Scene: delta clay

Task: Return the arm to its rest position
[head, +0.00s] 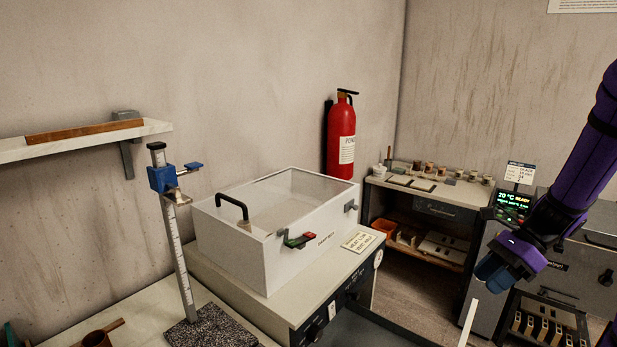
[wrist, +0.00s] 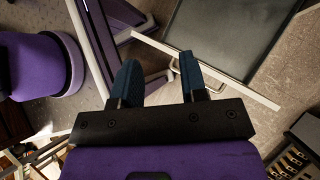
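My purple arm comes in from the right edge of the head view and angles down. My gripper (head: 490,272), with dark blue fingertips, hangs at its lower end in front of the grey unit with the small display. In the wrist view my gripper (wrist: 159,68) has its two blue fingers apart, with nothing between them. Below and beyond the fingers lie the floor and parts of my own purple body.
A white lidded box (head: 265,272) stands on a bench left of my gripper. A height gauge (head: 178,230) stands on a speckled plate. A grey oven-like unit with a display (head: 512,206) is close behind my gripper. A red extinguisher (head: 341,138) hangs on the wall.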

